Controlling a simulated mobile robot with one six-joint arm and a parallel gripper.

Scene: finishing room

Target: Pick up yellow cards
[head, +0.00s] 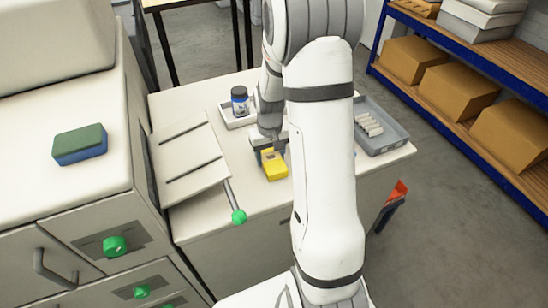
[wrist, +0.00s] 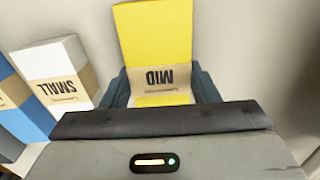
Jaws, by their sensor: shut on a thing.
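The yellow cards (head: 274,166) are a bright yellow pack near the middle of the white table in the head view. In the wrist view the yellow pack (wrist: 155,40) has a tan band printed "MID". My gripper (head: 264,149) is at the pack's far end in the head view. In the wrist view my gripper's (wrist: 161,88) blue-grey fingers lie on both sides of the pack, shut on it. Whether the pack touches the tabletop is hard to tell. The gripper body hides its near end in the wrist view.
A white pack banded "SMALL" (wrist: 58,72) and a blue pack (wrist: 22,100) lie left in the wrist view. The table holds a dark-lidded jar (head: 240,100), a grey tray (head: 390,143) of white rolls, and a slotted panel (head: 190,160) beside a green-knobbed lever (head: 238,216).

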